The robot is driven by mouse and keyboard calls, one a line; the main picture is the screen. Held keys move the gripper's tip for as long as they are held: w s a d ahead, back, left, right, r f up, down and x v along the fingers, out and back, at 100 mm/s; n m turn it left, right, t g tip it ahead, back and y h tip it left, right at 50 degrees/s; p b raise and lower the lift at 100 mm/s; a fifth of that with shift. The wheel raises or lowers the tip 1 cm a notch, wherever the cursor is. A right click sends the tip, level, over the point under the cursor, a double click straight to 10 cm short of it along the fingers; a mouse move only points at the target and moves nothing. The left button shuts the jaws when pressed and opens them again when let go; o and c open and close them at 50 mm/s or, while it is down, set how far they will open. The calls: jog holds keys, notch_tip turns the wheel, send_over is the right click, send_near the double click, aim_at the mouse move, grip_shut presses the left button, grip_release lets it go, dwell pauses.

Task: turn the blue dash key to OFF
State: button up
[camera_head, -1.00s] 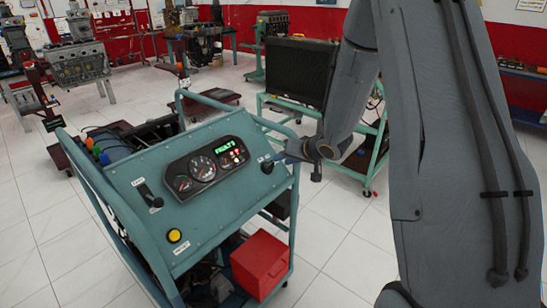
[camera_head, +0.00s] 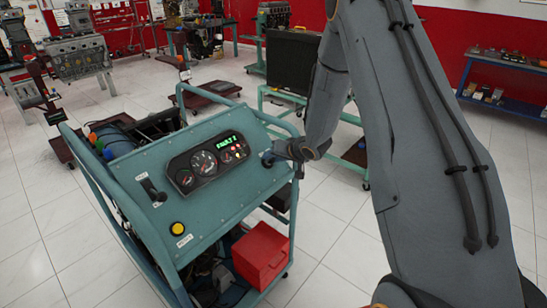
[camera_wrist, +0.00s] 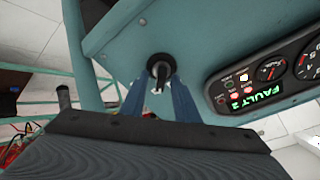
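The gauge cluster (camera_head: 207,160) with a green FAULT display lies left of the key. A black lever (camera_head: 152,189) and a yellow button (camera_head: 179,229) are further left. A red box (camera_head: 261,254) sits below. A teal stand with a dark radiator (camera_head: 292,62) stands behind.

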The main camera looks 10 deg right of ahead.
grip_shut()
jog(key=shift+n, duration=0.4)
jog(key=n+y+b, duration=0.1)
jog(key=n, duration=0.2)
jog(key=shift+n, duration=0.4)
jog(key=shift+a+n+y+b, duration=0.15)
jog(key=shift+n+y+b, duration=0.3)
jog(key=shift+n, duration=2.05)
